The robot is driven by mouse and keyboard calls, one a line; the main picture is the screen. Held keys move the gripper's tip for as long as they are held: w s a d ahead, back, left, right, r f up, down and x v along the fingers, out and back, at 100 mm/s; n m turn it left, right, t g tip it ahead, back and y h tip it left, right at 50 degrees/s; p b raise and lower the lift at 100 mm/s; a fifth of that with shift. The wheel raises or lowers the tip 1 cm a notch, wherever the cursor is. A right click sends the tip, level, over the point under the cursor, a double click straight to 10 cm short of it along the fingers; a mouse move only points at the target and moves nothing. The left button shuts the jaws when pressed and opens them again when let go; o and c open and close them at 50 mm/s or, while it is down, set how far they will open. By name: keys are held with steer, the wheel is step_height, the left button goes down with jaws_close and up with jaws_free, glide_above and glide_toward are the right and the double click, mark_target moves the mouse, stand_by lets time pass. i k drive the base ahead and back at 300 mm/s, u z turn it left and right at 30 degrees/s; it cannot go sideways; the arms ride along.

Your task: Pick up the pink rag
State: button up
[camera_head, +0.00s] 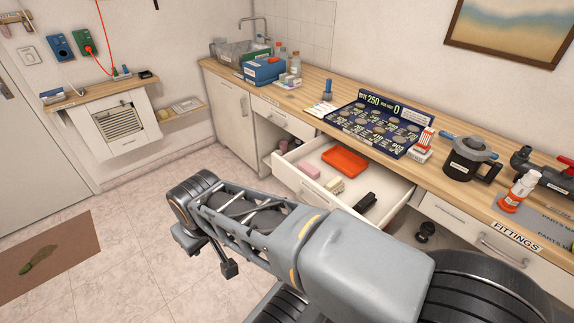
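A small pink folded cloth, likely the pink rag (309,170), lies in the left part of the open drawer (385,213). It is beside a pale yellow block and left of an orange tray. My gripper (208,256) hangs over the floor, left of and in front of the drawer, well apart from the rag. Its two dark fingertips look spread with floor visible between them, and nothing shows in it. My arm crosses the lower middle of the view and hides part of the floor.
The drawer also holds the orange tray (345,160), the yellow block (334,187) and a black object (365,203). The wooden counter (310,95) above carries a coin board (375,128), a dark jug (468,158) and bottles.

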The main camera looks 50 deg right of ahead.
mark_target(305, 167)
steer(key=z, duration=0.2)
steer(key=i, duration=0.75)
steer(key=z, duration=1.05)
steer(key=i, duration=0.55)
steer(key=z, duration=0.6)
